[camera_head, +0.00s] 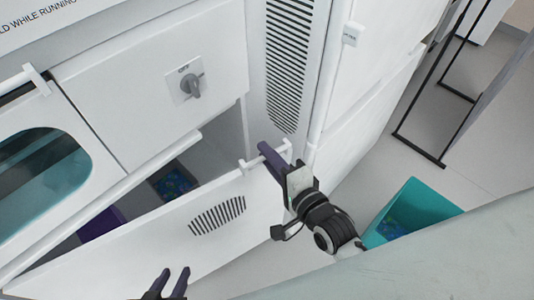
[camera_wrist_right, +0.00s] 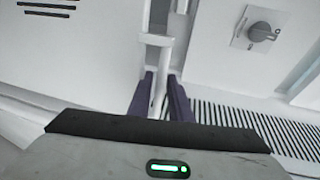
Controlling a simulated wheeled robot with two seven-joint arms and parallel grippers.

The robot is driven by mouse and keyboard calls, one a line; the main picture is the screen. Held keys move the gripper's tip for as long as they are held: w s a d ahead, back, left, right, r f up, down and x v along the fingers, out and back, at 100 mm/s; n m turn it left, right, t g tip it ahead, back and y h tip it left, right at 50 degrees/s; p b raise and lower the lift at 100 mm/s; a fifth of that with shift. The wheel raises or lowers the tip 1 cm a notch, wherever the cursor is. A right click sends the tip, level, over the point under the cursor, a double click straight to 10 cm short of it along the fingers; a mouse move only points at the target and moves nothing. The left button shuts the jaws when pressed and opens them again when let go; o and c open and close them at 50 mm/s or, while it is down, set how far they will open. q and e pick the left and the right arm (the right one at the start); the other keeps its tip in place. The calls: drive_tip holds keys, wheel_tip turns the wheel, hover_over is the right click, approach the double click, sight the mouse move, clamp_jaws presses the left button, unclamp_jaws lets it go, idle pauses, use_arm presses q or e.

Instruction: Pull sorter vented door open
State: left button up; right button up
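The vented door (camera_head: 165,241) is a white panel with a patch of dark slots, low on the white sorter in the head view. It stands tilted outward from the sorter, with a gap behind its top edge. Its white bar handle (camera_head: 245,164) is at its upper right end; the bar also shows in the right wrist view (camera_wrist_right: 158,88). My right gripper (camera_head: 270,156) is at this handle, its dark purple fingers on both sides of the bar and close against it. My left gripper (camera_head: 174,279) is low in the view, fingers apart, empty, in front of the door.
Behind the door, a purple bin (camera_head: 101,226) and a dark bin with blue pieces (camera_head: 172,182) show. A rotary switch (camera_head: 190,86) is on the panel above. A teal bin (camera_head: 420,204) stands on the floor at right, near a black frame (camera_head: 421,148).

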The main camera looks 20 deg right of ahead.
drive_tip(key=v, duration=1)
